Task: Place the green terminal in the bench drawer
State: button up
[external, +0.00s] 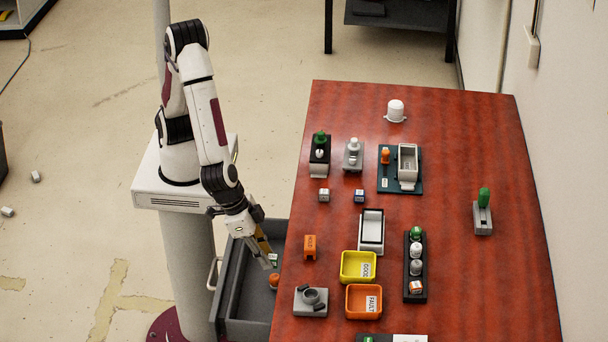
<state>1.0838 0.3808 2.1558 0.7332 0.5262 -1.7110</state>
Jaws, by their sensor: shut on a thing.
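The bench drawer (232,290) is a grey open drawer on the left side of the red-topped bench. My gripper (270,262) points down into the drawer's opening, close to the bench edge. It is shut on a small green and white piece (274,258), which appears to be the green terminal; the fingers partly hide it. An orange and white piece (274,281) shows just below the fingertips, at the drawer's right side. I cannot tell whether the held piece touches it or the drawer floor.
The bench top (450,130) edge overhangs the drawer's right side. On the bench stand a yellow bin (345,266), an orange bin (352,302), an orange block (310,247), a grey fixture (301,308) and a black rack (408,268) of several pieces. The bench's right side is mostly clear.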

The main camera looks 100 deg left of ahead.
jog(key=shift+f, duration=6.8)
jog(key=shift+w+f, duration=0.1)
jog(key=shift+w, duration=1.95)
jog(key=shift+f, duration=0.5)
jog(key=shift+f, duration=0.15)
jog(key=o, duration=1)
jog(key=shift+o, duration=0.2)
jog(key=v, duration=1.2)
